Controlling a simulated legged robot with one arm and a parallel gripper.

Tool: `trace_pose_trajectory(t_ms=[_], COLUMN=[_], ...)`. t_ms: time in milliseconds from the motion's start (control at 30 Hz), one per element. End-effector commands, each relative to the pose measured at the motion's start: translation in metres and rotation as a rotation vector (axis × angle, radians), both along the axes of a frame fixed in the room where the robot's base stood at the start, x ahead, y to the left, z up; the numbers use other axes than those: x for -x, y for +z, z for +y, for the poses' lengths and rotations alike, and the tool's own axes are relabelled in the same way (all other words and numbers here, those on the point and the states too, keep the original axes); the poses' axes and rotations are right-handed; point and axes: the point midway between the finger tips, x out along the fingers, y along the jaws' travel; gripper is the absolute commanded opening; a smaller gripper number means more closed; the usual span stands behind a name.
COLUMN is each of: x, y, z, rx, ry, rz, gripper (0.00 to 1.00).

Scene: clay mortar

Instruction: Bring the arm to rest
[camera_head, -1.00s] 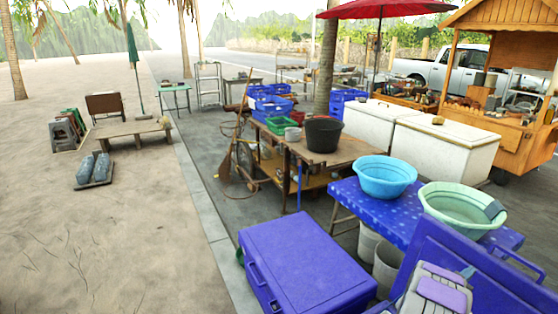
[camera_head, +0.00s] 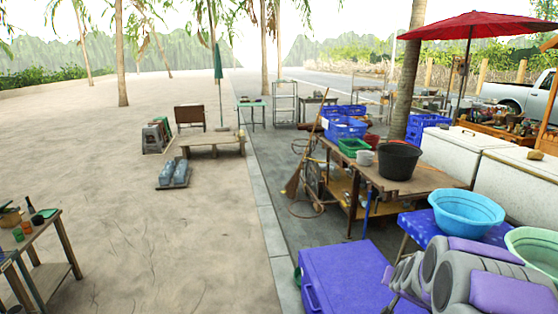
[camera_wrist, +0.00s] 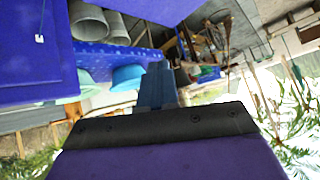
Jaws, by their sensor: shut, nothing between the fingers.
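My arm, grey with purple panels, shows at the lower right of the head view. In the wrist view my gripper (camera_wrist: 157,82) shows as narrow blue-grey fingers closed together beyond a dark bracket, with nothing between them. The wrist picture is strongly tilted. The fingers overlap the view of a light-blue basin (camera_wrist: 128,76) and a blue spotted table; no contact shows.
A purple-blue box (camera_head: 350,275) stands in front, close to my arm. The blue table carries a light-blue basin (camera_head: 466,213) and a green basin (camera_head: 532,248). A wooden workbench (camera_head: 425,181) stands beyond. A small table (camera_head: 45,225) is left. Sandy ground between is open.

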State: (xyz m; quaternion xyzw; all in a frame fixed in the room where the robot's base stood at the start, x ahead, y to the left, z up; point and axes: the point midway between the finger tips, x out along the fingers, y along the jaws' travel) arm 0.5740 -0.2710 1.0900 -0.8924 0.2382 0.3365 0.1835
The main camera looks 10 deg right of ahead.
Motion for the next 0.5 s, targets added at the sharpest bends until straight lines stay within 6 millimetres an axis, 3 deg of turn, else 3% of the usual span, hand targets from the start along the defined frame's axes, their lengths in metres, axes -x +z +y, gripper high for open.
trace_pose_trajectory(t_ms=[33,200,367,500], x=[0.008,0.055,0.12,0.188], y=[0.009,0.023,0.032,0.039], z=[0.031,0.121,0.185,0.224], rx=[-0.02,-0.088,-0.133,-0.155], ry=[0.055,0.219,0.354,0.456], rz=[0.035,0.19,0.355,0.509], gripper=[0.0,0.0,0.0,0.0])
